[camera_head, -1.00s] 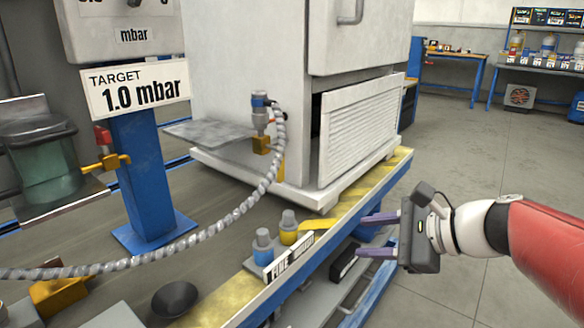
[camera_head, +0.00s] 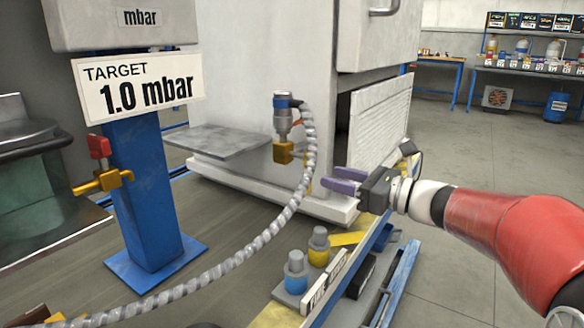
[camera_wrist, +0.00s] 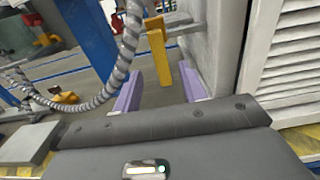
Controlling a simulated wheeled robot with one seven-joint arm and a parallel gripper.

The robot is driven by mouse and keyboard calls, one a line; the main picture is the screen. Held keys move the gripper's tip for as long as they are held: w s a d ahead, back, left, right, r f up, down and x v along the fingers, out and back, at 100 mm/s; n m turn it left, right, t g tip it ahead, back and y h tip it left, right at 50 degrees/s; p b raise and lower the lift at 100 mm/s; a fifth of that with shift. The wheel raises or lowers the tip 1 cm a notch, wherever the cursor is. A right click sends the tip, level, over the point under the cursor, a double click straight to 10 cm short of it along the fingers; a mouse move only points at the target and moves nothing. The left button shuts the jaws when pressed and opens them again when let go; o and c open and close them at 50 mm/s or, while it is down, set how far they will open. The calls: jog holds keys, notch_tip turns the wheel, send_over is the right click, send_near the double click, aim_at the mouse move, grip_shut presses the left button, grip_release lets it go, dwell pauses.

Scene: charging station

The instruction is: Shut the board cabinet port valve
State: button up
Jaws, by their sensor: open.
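The white cabinet (camera_head: 250,70) stands on the bench. At its port is a brass valve body (camera_head: 284,153) under a grey and blue hose coupling (camera_head: 283,115). A small red-orange piece (camera_head: 299,123), perhaps the valve's handle, shows partly behind the grey ribbed hose (camera_head: 296,200). My gripper (camera_head: 331,180) is open and empty, to the right of and lower than the valve in the picture, with the hose beside it. In the wrist view, its purple fingers (camera_wrist: 160,95) are apart, with a yellow post (camera_wrist: 158,52) beyond them. The valve is not clear there.
Another brass valve with a red handle (camera_head: 99,146) is on the blue post (camera_head: 148,200) at left. Blue and yellow capped fittings (camera_head: 296,272) stand near the bench's front edge. A flat grey plate (camera_head: 215,141) juts left of the cabinet. The louvred panel (camera_head: 380,125) stands at right.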

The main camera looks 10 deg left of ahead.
aim_at(310, 171)
jog(key=x, duration=0.7)
jog(key=shift+w+a, duration=0.1)
jog(key=shift+a, duration=0.25)
grip_shut()
